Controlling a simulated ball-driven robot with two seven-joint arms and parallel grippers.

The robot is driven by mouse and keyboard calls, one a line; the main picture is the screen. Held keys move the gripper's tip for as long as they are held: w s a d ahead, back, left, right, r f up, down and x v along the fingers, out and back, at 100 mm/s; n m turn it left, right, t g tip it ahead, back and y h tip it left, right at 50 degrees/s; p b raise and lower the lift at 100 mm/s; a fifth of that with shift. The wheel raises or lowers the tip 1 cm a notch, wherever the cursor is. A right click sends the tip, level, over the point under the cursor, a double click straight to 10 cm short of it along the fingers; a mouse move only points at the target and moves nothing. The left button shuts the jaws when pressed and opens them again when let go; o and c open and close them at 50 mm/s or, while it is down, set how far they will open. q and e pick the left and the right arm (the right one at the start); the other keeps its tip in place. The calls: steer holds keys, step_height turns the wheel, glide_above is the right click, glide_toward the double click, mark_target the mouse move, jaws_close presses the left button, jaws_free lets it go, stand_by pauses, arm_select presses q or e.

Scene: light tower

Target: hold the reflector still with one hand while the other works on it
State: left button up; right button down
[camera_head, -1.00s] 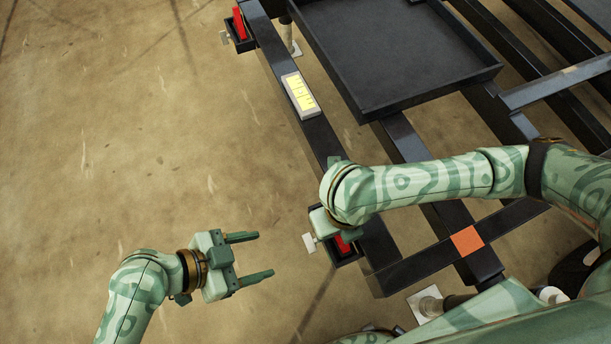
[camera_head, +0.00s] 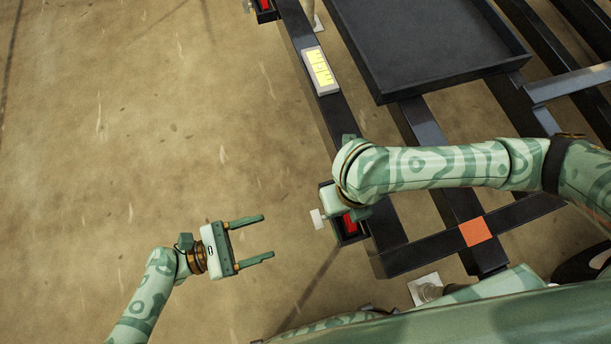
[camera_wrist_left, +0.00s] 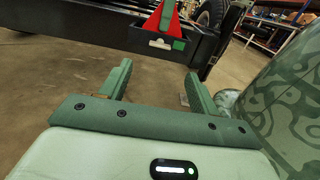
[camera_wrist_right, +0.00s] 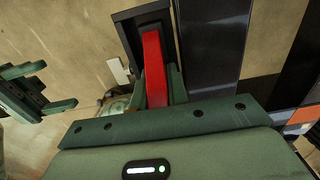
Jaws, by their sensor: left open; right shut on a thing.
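The red reflector (camera_head: 350,223) stands in a dark bracket at the near end of a black beam. It shows as a red triangle in the left wrist view (camera_wrist_left: 168,18) and as a red strip in the right wrist view (camera_wrist_right: 154,68). My right gripper is shut on it, with its green fingers (camera_wrist_right: 158,88) at the reflector's sides; my wrist covers part of this in the head view. My left gripper (camera_head: 267,236) is open and empty, left of the reflector and apart from it, with its fingers pointing toward the bracket.
A small white plate (camera_head: 317,219) sticks out beside the bracket. A yellow-faced level (camera_head: 320,70) lies on the beam. A black tray (camera_head: 420,50) sits on the frame. A second red reflector (camera_head: 265,5) shows at the top edge. The floor on the left is clear.

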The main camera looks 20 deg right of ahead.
mark_target(319, 219)
arm_select(q)
steer(key=d, duration=1.1)
steer(key=shift+w, duration=0.1)
steer(key=c, duration=1)
